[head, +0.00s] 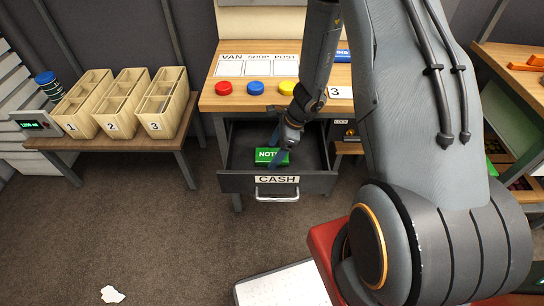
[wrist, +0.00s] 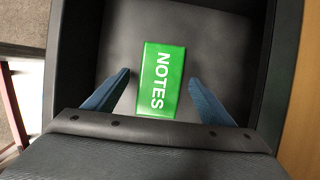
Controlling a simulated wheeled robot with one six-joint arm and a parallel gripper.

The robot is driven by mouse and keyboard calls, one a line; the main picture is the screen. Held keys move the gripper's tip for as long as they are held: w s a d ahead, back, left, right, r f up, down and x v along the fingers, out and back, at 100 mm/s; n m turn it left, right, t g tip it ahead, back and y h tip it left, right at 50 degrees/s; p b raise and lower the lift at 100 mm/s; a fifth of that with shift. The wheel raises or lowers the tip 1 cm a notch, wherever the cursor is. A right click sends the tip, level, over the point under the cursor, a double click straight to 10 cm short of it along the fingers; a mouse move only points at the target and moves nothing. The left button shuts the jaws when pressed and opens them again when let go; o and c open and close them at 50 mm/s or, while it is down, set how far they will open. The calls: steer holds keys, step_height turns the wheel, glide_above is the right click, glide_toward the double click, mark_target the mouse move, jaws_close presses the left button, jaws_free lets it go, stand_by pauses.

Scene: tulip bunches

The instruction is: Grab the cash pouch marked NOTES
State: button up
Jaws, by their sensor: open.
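The green pouch marked NOTES (head: 268,155) lies flat in the open drawer labelled CASH (head: 318,181). In the wrist view the whole pouch (wrist: 160,80) shows on the dark drawer floor, its white lettering running lengthwise. My gripper (head: 279,150) reaches down into the drawer over the pouch. In the wrist view my gripper (wrist: 160,88) is open, with one blue finger on each side of the pouch and a gap on both sides. Its fingers are not touching the pouch. My gripper partly hides the pouch's right end in the head view.
The wooden counter (head: 210,98) above the drawer holds red, blue and yellow buttons. The drawer walls (wrist: 265,60) stand around the pouch. Numbered wooden bins (head: 160,103) are on a bench at left. A white scrap (head: 112,294) lies on the floor.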

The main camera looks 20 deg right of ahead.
steer(key=shift+c, duration=0.6)
steer(key=c, duration=1.1)
steer(key=shift+c, duration=0.3)
steer(key=shift+r, duration=0.1)
